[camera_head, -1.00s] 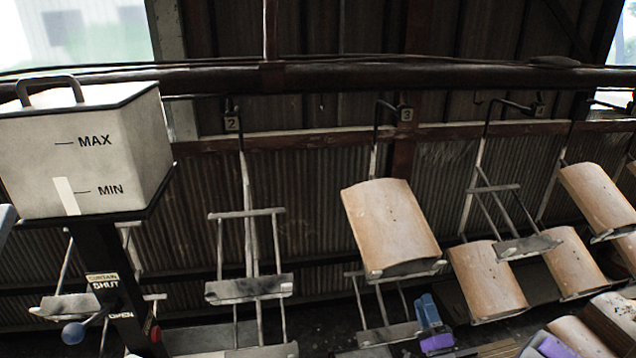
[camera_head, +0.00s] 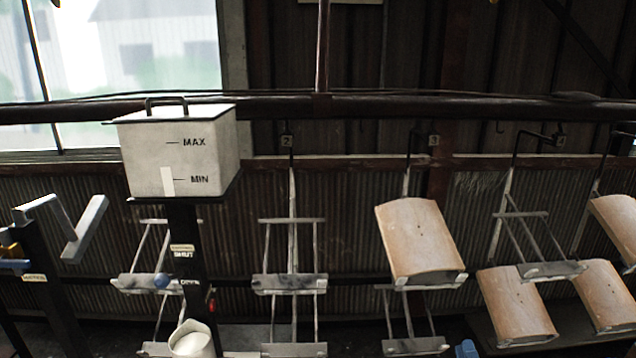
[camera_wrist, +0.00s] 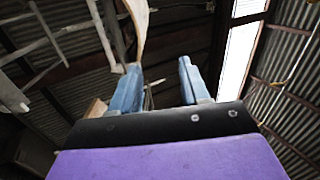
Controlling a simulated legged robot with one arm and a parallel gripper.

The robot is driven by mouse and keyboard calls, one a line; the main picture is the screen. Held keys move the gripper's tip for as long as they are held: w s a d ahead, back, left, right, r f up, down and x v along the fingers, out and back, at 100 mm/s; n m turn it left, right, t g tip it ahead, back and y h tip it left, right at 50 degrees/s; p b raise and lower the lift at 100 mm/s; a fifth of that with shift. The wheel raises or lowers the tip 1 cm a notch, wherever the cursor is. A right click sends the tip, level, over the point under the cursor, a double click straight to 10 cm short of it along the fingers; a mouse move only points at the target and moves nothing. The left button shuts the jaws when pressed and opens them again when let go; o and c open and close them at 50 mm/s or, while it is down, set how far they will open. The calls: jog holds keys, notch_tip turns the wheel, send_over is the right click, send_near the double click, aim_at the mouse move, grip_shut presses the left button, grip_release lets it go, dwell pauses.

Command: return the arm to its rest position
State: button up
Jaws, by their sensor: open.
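My gripper (camera_wrist: 158,80) shows in the wrist view with its two blue fingers apart and nothing between them. The wrist camera looks up toward the corrugated wall and roof, with a hanger frame and a pale curved edge beyond the left finger. In the head view only a small blue piece (camera_head: 467,349), which looks like part of my gripper, shows at the bottom edge. The rest of my arm is out of that view.
A white tank (camera_head: 150,160) marked MAX and MIN stands on a dark post at left. Empty hangers (camera_head: 290,285) hang in the middle. Curved tan tiles (camera_head: 418,240) hang at right. A grey-handled lever stand (camera_head: 85,230) is at far left. A rail (camera_head: 400,108) runs across.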

jog(key=w+a+r+n+g, duration=0.2)
jog(key=w+a+n+g, duration=0.3)
jog(key=a+n+g, duration=0.5)
jog(key=s+a+r+n+g, duration=0.2)
jog(key=s+a+r+g, duration=0.1)
jog(key=s, duration=1.1)
jog(key=s+a+r+n+g, duration=0.2)
jog(key=s+a+r+g, duration=0.2)
jog(key=s, duration=1.1)
jog(key=s+a+r+n+g+h, duration=0.1)
jog(key=s+a+r+g, duration=0.3)
jog(key=s, duration=1.1)
jog(key=a+n+g, duration=0.1)
jog(key=a+g, duration=0.1)
jog(key=g, duration=0.2)
jog(key=shift+a+r+n, duration=0.15)
jog(key=shift+r+n, duration=0.1)
jog(key=shift+n, duration=0.05)
jog(key=shift+a, duration=0.1)
